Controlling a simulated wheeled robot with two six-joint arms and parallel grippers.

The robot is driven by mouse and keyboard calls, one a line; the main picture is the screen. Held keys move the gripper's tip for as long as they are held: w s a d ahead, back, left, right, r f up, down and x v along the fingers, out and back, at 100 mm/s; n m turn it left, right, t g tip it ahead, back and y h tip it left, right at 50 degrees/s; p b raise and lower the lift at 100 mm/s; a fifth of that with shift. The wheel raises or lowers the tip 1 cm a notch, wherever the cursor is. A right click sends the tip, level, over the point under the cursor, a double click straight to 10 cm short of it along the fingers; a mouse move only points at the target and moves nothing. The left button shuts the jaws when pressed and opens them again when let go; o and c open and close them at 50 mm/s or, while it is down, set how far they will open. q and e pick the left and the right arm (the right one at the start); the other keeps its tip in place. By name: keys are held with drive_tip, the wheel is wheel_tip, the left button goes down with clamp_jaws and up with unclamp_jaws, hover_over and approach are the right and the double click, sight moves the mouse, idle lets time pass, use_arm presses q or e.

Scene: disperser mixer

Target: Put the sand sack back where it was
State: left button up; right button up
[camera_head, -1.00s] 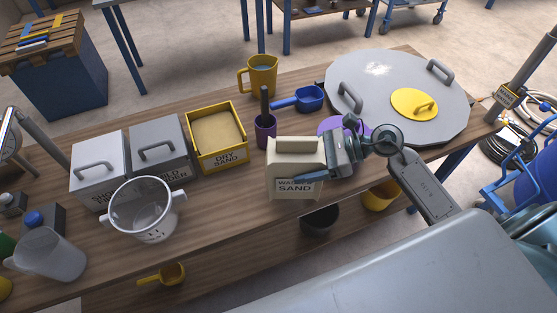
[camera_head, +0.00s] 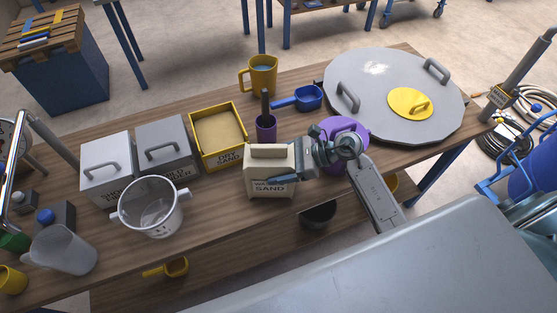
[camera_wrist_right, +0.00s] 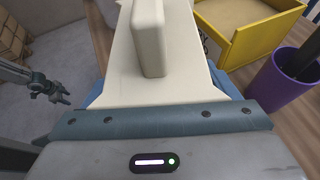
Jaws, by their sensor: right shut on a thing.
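The sand sack (camera_head: 268,163) is a beige block-shaped container with a raised handle on top and a partly covered label ending in "SAND". My right gripper (camera_head: 285,178) is shut on its right side in the head view. The sack is upright near the front edge of the table; I cannot tell whether its base touches the top. In the right wrist view the sack (camera_wrist_right: 150,75) fills the space ahead of the jaws. What looks like my left gripper (camera_wrist_right: 50,90) is small at the left of that view; its jaw opening is unclear.
The wooden table (camera_head: 215,205) holds a yellow dry sand box (camera_head: 240,152), a purple cup (camera_head: 266,128), a blue scoop (camera_head: 308,97), a yellow jug (camera_head: 263,73) and a white pot (camera_head: 150,205). A purple round object (camera_head: 350,128) and a large grey lid (camera_head: 390,75) lie right. Bare wood shows left of the sack.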

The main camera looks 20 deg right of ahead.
drive_tip(key=shift+f, duration=0.2)
drive_tip(key=o, duration=1.3)
drive_tip(key=shift+r, duration=0.1)
drive_tip(key=shift+d+r, duration=0.1)
drive_tip(key=shift+r, duration=0.1)
drive_tip(key=shift+b+v, duration=2.1)
drive_tip(key=shift+v, duration=3.85)
